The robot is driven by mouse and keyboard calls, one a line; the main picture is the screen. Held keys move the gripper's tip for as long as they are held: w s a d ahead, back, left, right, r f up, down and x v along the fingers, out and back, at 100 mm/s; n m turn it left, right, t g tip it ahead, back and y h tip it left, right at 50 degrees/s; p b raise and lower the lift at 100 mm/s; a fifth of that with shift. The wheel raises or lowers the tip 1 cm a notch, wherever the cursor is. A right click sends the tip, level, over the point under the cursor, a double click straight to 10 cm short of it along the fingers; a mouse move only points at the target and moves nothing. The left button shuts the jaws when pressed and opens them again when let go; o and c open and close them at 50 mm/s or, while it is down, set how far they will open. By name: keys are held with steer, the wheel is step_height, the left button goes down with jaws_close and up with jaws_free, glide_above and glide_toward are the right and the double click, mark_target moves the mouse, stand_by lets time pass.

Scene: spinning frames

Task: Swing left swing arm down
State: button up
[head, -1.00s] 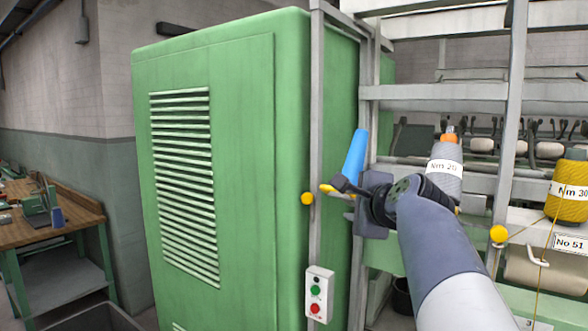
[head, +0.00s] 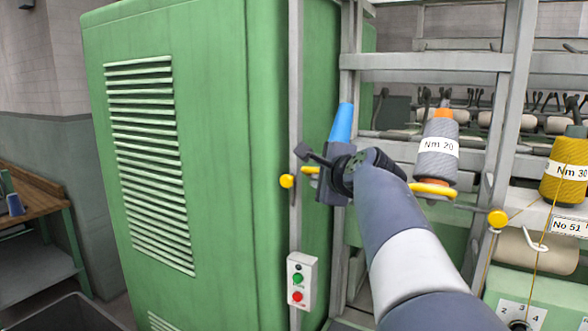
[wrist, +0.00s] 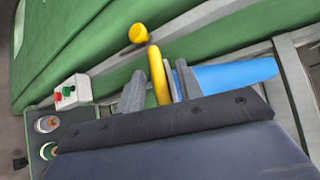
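The yellow swing arm (head: 432,188) shows as a bar below the grey cone (head: 438,150); a yellow piece also shows left of my gripper (head: 322,172). I cannot tell whether both are one bar, as my wrist hides the middle. In the wrist view a yellow bar (wrist: 160,82) stands between the two grey fingers of my gripper (wrist: 157,92), with narrow gaps beside it, so the gripper looks open around it. A blue cone (head: 342,122) is just behind the gripper; it also shows right of the fingers in the wrist view (wrist: 235,74).
A green cabinet (head: 215,110) fills the left, with a red and green button box (head: 301,280) low on its edge. Yellow knobs (head: 287,181) (head: 498,218) sit either side. Grey frame posts (head: 515,100) and a yellow cone (head: 567,165) are at right.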

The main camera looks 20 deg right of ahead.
steer(key=shift+s, duration=0.2)
jaws_close()
stand_by(0.5)
